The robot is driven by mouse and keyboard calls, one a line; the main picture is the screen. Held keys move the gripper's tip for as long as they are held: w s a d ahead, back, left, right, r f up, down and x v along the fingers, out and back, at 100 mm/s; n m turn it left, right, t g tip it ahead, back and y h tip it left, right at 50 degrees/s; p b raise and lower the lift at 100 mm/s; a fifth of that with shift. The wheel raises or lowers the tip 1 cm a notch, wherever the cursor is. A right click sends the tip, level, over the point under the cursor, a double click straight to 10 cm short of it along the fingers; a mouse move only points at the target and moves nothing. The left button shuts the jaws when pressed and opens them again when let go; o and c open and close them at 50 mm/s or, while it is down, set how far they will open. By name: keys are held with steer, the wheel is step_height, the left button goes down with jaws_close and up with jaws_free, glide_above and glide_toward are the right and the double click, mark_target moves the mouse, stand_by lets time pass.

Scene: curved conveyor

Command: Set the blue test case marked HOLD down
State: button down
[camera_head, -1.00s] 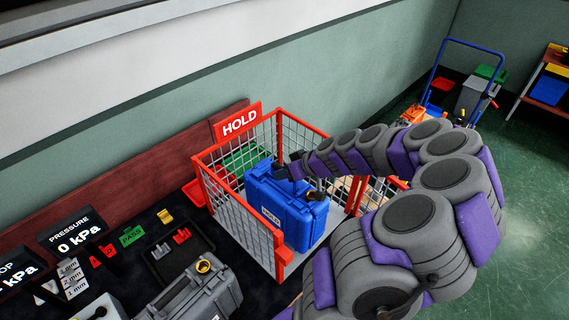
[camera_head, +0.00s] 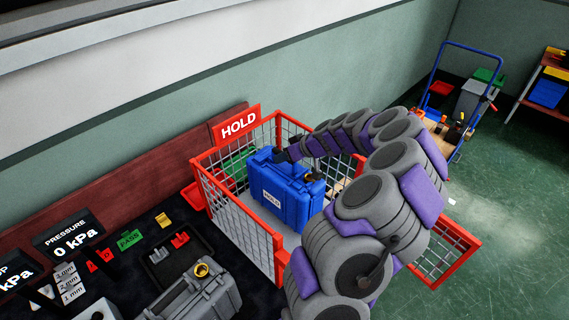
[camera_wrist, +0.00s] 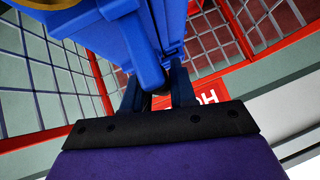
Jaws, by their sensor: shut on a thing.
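The blue test case (camera_head: 287,190) has a white label reading HOLD. It is upright inside the red-framed wire cage (camera_head: 243,222), above or on its pale floor; I cannot tell whether its base touches. The red HOLD sign (camera_head: 239,124) stands at the cage's back. My gripper (camera_head: 297,151) reaches in from the right and is at the top of the case. In the wrist view my gripper (camera_wrist: 158,92) is shut on the handle of the blue case (camera_wrist: 112,45). My arm hides the cage's right front part.
A green tag (camera_head: 130,239) and small red and yellow parts lie there. The cage door (camera_head: 445,257) stands open at right. A blue-handled cart (camera_head: 466,98) is farther back.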

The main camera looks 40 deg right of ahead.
step_height(320, 180, down, 3)
steer(key=shift+r+b, duration=0.1)
steer(key=shift+b, duration=0.2)
steer(key=c, duration=0.9)
jaws_free()
steer(key=p+v, duration=0.2)
steer(key=v, duration=1)
steer(key=w+a+r+n+g+y, duration=0.1)
steer(key=a+r, duration=0.2)
steer(key=a, duration=0.4)
steer(key=w+a+r+n+g+y, duration=0.1)
steer(key=w+a+r, duration=0.1)
steer(key=a, duration=0.5)
steer(key=s+a+r+n+g, duration=0.1)
steer(key=s+a+r+g, duration=0.15)
steer(key=a, duration=0.55)
steer(key=s+a+r+n+g, duration=0.15)
steer(key=s+a, duration=0.25)
steer(key=a, duration=0.5)
steer(key=s+a+f+m+g+h, duration=0.1)
steer(key=s+a+g, duration=0.15)
steer(key=s, duration=0.35)
steer(key=s+a+m+g+h, duration=0.1)
steer(key=s+a+h, duration=0.1)
steer(key=s+a, duration=0.3)
steer(key=s+d+f+m+g+h, duration=0.1)
steer(key=s+d+m+h, duration=0.1)
steer(key=s, duration=0.9)
steer(key=shift+s+f, duration=0.25)
